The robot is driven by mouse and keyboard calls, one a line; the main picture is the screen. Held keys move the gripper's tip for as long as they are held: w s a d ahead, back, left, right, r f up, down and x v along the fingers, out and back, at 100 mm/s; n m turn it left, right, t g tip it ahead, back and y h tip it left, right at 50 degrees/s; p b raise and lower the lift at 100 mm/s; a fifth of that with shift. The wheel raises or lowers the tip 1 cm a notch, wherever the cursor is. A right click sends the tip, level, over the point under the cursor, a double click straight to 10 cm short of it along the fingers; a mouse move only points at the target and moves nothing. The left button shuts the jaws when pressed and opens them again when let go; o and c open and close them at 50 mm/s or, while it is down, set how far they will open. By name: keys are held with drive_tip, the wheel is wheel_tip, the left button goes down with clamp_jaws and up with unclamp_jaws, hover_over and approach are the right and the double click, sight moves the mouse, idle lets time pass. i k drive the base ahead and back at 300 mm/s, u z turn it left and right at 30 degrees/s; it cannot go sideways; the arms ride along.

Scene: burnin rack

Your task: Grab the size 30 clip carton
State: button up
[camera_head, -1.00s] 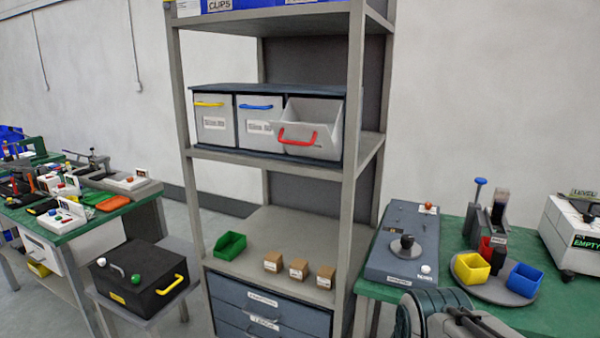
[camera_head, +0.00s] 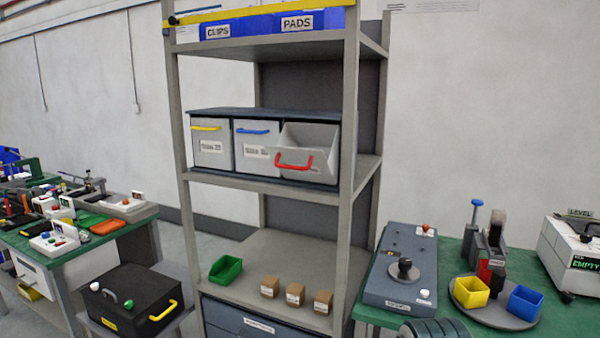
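Three small brown cartons stand in a row on the rack's lower open shelf: a left carton (camera_head: 269,286), a middle carton (camera_head: 295,293) and a right carton (camera_head: 323,301). Each has a white label on its front, too small to read, so I cannot tell which is size 30. They stand apart from one another, right of a green bin (camera_head: 225,269). My gripper is not clearly visible; only a dark ribbed part, probably of my arm, shows at the bottom edge right of the rack.
The grey rack (camera_head: 349,130) holds three drawers above the cartons; the red-handled drawer (camera_head: 308,154) is pulled out. Blue CLIPS and PADS bins (camera_head: 258,27) sit on top. A green-topped bench (camera_head: 460,262) stands right of the rack, a black box (camera_head: 130,299) left. The shelf front is clear.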

sight(324, 299)
drive_tip(key=k, duration=0.5)
drive_tip(key=u, duration=1.15)
drive_tip(key=i, duration=1.35)
drive_tip(key=z, duration=0.85)
drive_tip(key=i, duration=0.7)
drive_tip(key=z, duration=0.05)
